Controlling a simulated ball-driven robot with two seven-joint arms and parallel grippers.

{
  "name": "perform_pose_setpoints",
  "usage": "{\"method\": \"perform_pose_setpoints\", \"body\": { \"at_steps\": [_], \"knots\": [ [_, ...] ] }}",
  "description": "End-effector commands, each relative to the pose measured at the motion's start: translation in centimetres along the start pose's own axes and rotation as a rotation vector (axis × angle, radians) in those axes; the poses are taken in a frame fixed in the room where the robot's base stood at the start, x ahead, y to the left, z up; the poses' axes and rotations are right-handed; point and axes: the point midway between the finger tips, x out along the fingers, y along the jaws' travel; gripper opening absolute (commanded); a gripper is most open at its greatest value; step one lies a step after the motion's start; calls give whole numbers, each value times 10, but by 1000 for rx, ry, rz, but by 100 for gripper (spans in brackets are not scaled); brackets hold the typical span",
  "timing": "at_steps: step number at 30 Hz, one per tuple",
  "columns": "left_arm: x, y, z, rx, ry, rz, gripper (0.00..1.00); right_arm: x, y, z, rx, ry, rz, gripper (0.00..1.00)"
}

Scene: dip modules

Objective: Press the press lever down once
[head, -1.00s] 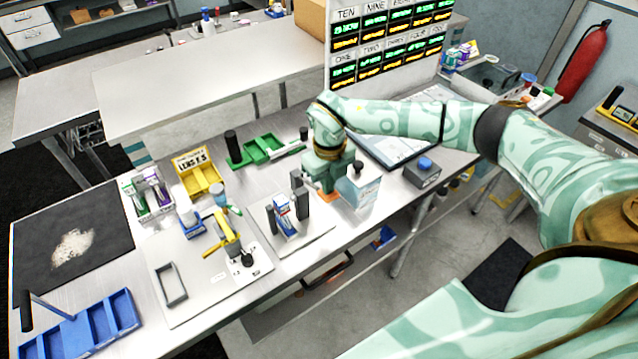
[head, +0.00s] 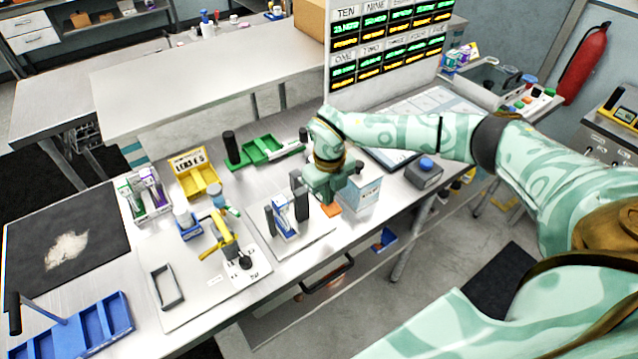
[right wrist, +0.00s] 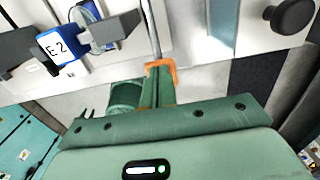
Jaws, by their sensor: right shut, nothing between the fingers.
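A small press-like fixture with dark grey posts (head: 300,202) stands on a pale plate near the table's front edge. It has a blue block (head: 284,224) between its posts; in the right wrist view this block (right wrist: 60,44) is marked E 2. My right gripper (head: 331,210) is shut and empty, its orange fingertips just right of the fixture. In the right wrist view the fingertips (right wrist: 160,66) lie close to a thin metal rod (right wrist: 152,28). I cannot tell whether this rod is the press lever or whether they touch. My left gripper is not in view.
A green tray (head: 262,150) lies further back. A grey box with a blue button (head: 425,170) stands right.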

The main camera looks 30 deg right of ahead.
Motion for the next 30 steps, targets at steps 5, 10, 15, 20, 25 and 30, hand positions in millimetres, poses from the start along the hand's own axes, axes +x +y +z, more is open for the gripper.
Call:
{"method": "perform_pose_setpoints", "body": {
  "at_steps": [5, 10, 15, 20, 25, 30],
  "knots": [
    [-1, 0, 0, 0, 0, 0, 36, -1, 0, 1, -1, -2, 0, 0],
    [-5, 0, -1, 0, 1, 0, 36, -6, 0, 1, -1, -3, 0, 0],
    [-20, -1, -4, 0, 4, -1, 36, -22, 0, 0, 0, -3, -1, 0],
    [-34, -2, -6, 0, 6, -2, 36, -38, 0, 0, 0, -2, -1, 0],
    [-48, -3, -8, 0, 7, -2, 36, -54, 0, 0, 0, -1, 0, 0],
    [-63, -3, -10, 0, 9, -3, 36, -71, 0, 0, 0, -1, 0, 0]
  ]
}}
